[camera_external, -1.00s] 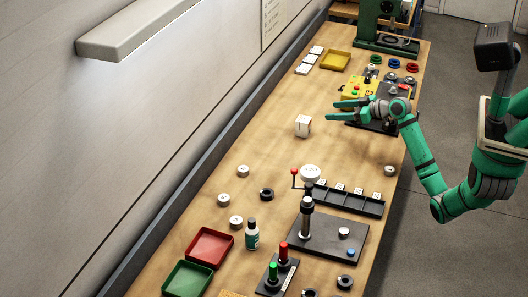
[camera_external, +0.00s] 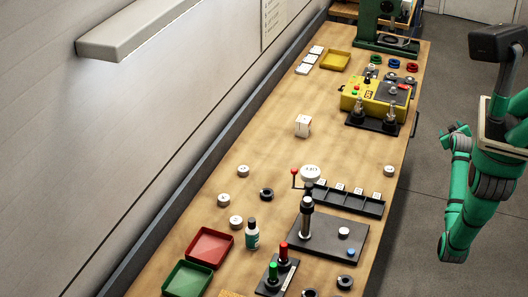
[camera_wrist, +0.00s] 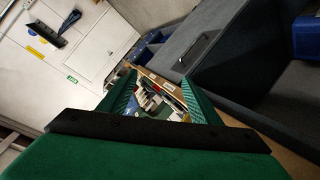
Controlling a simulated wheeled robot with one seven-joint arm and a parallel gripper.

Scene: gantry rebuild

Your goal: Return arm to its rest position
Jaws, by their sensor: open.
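My gripper (camera_external: 457,133) is beside my body at the right, off the bench and over the grey floor, with my green arm folded. In the wrist view my gripper (camera_wrist: 160,95) shows its two green fingers spread apart with nothing held between them. Between the fingers, a cluttered tray or drawer shows in the distance; its contents are too small to tell. In the external view the fingertips are small and partly hidden by the wrist.
The wooden bench (camera_external: 270,150) carries a yellow control box (camera_external: 372,97), a white cube (camera_external: 303,126), a black plate with a lever press (camera_external: 325,240), a red tray (camera_external: 209,247) and a green tray (camera_external: 187,279). The floor (camera_external: 425,190) between bench and my body is clear.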

